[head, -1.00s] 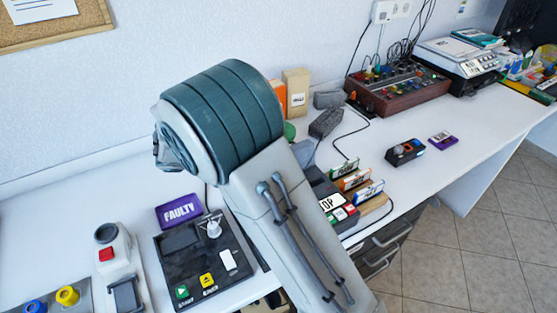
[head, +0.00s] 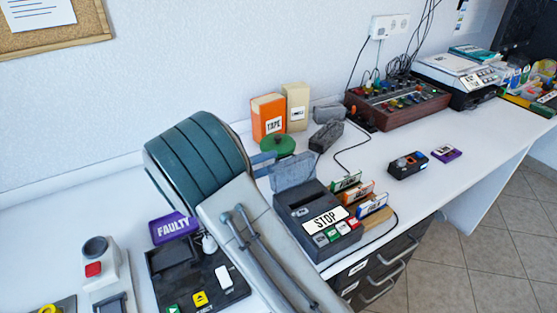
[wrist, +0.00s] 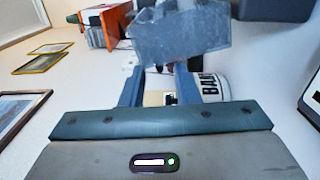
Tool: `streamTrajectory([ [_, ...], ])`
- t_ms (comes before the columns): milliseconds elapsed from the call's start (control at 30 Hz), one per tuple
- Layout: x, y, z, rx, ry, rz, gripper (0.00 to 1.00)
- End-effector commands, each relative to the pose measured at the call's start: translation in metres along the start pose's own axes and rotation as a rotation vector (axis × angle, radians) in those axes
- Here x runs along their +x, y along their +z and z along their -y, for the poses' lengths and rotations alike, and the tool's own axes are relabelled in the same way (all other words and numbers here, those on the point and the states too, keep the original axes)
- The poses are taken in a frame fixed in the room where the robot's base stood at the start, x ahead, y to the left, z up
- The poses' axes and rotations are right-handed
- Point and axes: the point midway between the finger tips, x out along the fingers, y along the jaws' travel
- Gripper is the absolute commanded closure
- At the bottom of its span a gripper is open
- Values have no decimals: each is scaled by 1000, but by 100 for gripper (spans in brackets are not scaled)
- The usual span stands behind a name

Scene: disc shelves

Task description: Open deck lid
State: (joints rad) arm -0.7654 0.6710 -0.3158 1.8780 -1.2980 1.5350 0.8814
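The deck (head: 328,238) is a dark box with a STOP label and several coloured buttons, right of my arm in the head view. Its grey lid (head: 293,172) stands raised at the back of the deck. My gripper (head: 264,163) is just left of the lid, its blue fingers partly hidden by my arm. In the wrist view my gripper (wrist: 160,75) shows two fingers apart with a gap between them. The grey lid (wrist: 180,38) lies across the fingertips there and hides their ends; contact is unclear.
An orange TAPE box (head: 268,117), a beige box (head: 296,106) and a green round thing (head: 277,146) stand behind the lid. Small upright cases (head: 360,193) stand right of the deck. A FAULTY tray (head: 174,227) is left.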

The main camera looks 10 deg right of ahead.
Motion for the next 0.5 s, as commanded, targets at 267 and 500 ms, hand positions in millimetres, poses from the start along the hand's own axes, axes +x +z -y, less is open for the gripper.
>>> streamTrajectory([
  [267,32,0,0,-1,0,2,71],
  [500,36,0,0,-1,-1,0,71],
])
